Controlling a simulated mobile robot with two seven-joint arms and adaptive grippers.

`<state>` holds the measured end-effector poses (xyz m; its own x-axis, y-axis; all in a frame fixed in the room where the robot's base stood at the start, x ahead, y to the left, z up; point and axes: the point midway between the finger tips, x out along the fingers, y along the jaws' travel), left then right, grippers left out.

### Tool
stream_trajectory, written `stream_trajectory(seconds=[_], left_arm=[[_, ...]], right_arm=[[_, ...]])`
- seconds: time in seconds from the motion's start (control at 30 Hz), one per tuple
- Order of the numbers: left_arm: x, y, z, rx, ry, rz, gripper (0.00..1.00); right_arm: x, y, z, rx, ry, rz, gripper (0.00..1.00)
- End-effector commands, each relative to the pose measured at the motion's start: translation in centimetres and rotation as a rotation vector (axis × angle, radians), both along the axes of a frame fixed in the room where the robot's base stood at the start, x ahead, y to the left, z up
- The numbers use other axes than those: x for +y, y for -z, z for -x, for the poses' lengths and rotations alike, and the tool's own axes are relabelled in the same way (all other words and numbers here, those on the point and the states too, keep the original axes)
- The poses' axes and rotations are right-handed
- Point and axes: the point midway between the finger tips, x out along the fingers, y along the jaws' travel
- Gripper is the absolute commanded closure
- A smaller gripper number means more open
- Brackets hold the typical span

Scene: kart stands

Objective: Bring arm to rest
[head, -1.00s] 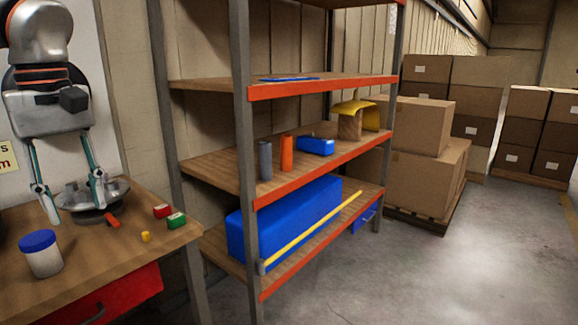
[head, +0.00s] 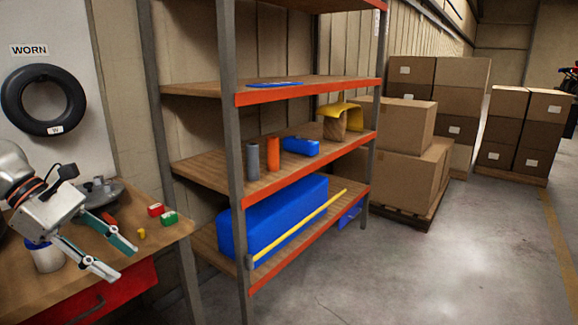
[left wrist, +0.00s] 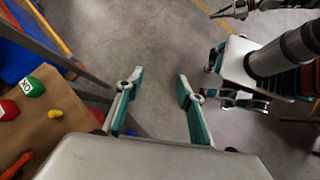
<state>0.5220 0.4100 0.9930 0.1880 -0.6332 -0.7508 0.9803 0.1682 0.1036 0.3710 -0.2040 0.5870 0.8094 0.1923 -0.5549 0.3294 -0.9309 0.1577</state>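My left gripper (head: 126,264) is open and empty. It hangs over the front edge of the wooden workbench, pointing down and to the right. Its two teal-padded fingers stand apart in the left wrist view (left wrist: 158,82), with only bare floor between them. My right gripper is not in the head view.
The workbench (head: 165,236) holds a blue-lidded jar (head: 45,258), a metal dish (head: 103,191), and red (head: 156,210) and green (head: 170,218) boxes. A shelf rack (head: 228,130) stands right of it. A black tyre (head: 42,100) hangs behind.

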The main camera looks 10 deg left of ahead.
Motion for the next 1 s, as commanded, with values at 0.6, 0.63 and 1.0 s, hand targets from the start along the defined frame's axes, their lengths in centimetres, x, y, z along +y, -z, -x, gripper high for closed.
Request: stream_trajectory(seconds=[0.6,0.63,1.0], left_arm=[[-3.1,15.2,-0.2,0.63,-1.066,1.142,0.62],[-3.3,16.1,0.0,0.676,-1.119,1.194,0.62],[-8.5,28.8,6.7,1.346,-1.776,1.793,0.62]], right_arm=[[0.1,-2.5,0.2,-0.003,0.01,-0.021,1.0],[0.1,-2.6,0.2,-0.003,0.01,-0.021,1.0],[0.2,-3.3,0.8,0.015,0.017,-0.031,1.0]])
